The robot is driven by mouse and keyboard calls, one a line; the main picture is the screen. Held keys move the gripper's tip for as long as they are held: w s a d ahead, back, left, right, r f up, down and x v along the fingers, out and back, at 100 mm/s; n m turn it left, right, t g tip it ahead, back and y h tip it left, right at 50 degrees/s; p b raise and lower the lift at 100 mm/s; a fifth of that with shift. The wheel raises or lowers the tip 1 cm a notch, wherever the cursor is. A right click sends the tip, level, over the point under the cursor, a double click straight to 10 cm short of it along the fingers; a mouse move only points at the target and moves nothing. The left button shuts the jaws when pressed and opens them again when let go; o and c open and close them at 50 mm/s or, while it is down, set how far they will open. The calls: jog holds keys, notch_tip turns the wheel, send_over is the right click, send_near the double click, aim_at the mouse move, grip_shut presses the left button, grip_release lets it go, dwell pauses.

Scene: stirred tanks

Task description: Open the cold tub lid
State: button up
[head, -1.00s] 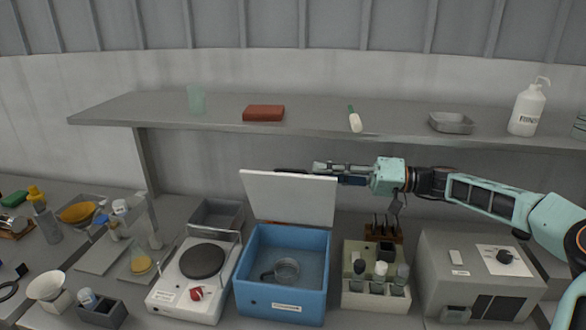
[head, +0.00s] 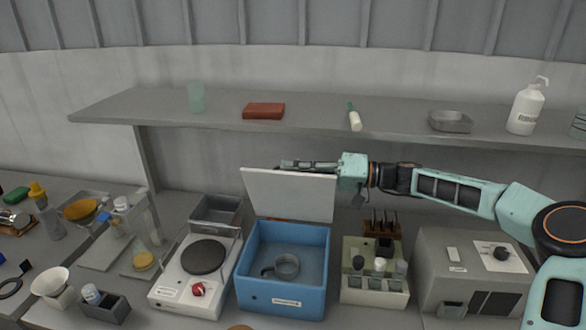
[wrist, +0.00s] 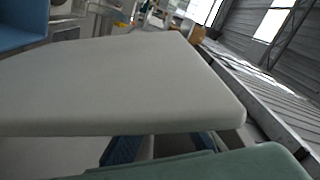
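The cold tub (head: 283,305) is a blue open-topped box on the bench. Its white lid (head: 290,195) stands up steeply at the tub's back edge, so the inside shows. A small dark-rimmed clear cup (head: 285,266) sits inside the tub. My gripper (head: 292,164) is at the lid's top edge, reaching in from the right, partly hidden behind the lid. In the wrist view the lid (wrist: 130,80) fills the middle, with parts of my gripper just below its near edge. Whether the lid is touched, and how far the fingers are apart, cannot be told.
A hotplate (head: 180,292) stands close left of the tub. A rack of capped bottles (head: 375,296) and a grey instrument box (head: 440,262) stand to the right. A shelf (head: 310,118) with several items runs above the lid and my arm.

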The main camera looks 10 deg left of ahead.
jog(key=shift+w, duration=0.1)
grip_shut()
jog(key=w+m, duration=0.6)
jog(key=w, duration=0.5)
jog(key=shift+a+f+m, duration=0.3)
jog(key=shift+a+f, duration=0.05)
jog(key=shift+f, duration=0.1)
jog(key=shift+w, duration=0.1)
dwell(0.4)
jog(key=o, duration=0.6)
grip_release()
jog(key=shift+c, duration=0.2)
jog(key=shift+d, duration=0.15)
